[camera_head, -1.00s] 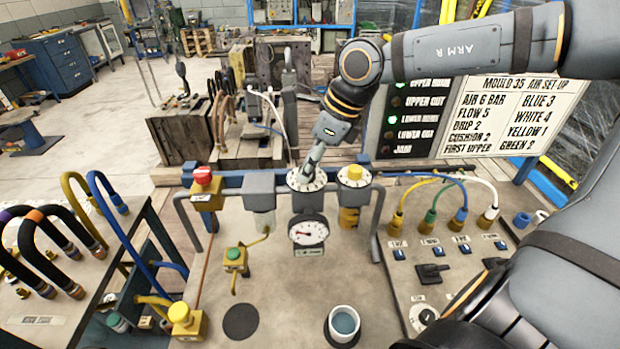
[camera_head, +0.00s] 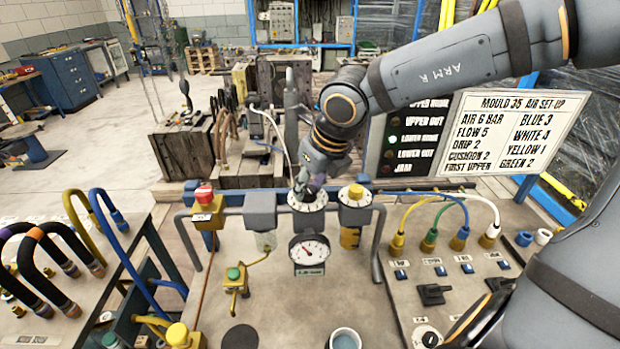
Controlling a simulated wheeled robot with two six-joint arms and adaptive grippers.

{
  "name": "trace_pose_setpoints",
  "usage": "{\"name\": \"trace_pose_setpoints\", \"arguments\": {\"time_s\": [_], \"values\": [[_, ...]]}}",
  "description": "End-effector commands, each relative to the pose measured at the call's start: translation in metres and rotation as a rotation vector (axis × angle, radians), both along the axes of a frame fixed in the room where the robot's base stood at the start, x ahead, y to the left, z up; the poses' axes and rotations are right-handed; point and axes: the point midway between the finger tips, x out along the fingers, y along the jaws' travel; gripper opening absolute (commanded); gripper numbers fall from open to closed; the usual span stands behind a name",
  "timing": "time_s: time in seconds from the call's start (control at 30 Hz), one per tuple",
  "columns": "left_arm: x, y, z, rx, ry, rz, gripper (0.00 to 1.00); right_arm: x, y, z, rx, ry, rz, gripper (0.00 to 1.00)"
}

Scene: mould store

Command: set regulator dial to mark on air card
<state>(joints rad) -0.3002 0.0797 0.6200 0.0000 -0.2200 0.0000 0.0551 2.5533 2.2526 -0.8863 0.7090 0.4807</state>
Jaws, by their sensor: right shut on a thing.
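The regulator dial (camera_head: 309,204) is a white-rimmed ring on top of the grey regulator in the middle of the pipe run. My right gripper (camera_head: 303,190) comes down from above and is shut on the dial's knob, which it mostly hides. A round white gauge (camera_head: 309,249) with a red needle hangs below the regulator; its figures are too small to read. The air card (camera_head: 511,129) stands at the right and reads "AIR 6 BAR", "FLOW 5", "DRIP 2", "CUSHION 2" and "FIRST UPPER", with hose colours and numbers beside them. My left gripper is out of view.
A red-topped valve (camera_head: 206,206) and a yellow-knobbed unit (camera_head: 354,206) flank the regulator. Coloured hoses (camera_head: 446,205) loop over the right panel. An indicator board (camera_head: 405,139) has a green lamp lit at "LOWER HOME". A cup (camera_head: 345,339) stands at the bench front.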

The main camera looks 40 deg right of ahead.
Motion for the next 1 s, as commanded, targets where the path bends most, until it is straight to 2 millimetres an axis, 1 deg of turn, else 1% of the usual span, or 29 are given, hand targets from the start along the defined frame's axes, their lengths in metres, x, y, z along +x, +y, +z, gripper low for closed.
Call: {"name": "trace_pose_setpoints", "arguments": {"time_s": [0.1,0.5,0.53,0.67,0.7,0.93,1.0], "values": [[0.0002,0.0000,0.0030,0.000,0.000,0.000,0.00,0.0003,0.0000,0.0010,0.000,-0.001,-0.013,0.01],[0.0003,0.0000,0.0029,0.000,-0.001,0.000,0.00,0.0007,0.0000,0.0002,0.001,-0.003,-0.017,0.01],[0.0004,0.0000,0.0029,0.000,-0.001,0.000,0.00,0.0007,0.0000,0.0002,0.001,-0.003,-0.017,0.37],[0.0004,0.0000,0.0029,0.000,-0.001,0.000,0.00,0.0005,0.0001,0.0001,0.001,-0.002,-0.017,0.54],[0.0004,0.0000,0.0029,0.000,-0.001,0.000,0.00,0.0005,0.0000,0.0001,0.000,-0.002,-0.016,0.56],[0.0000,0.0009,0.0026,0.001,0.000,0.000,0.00,0.0004,0.0000,-0.0002,0.000,-0.001,-0.016,0.56],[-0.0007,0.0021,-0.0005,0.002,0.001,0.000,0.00,0.0004,0.0000,-0.0016,0.001,-0.002,-0.008,0.56]]}}
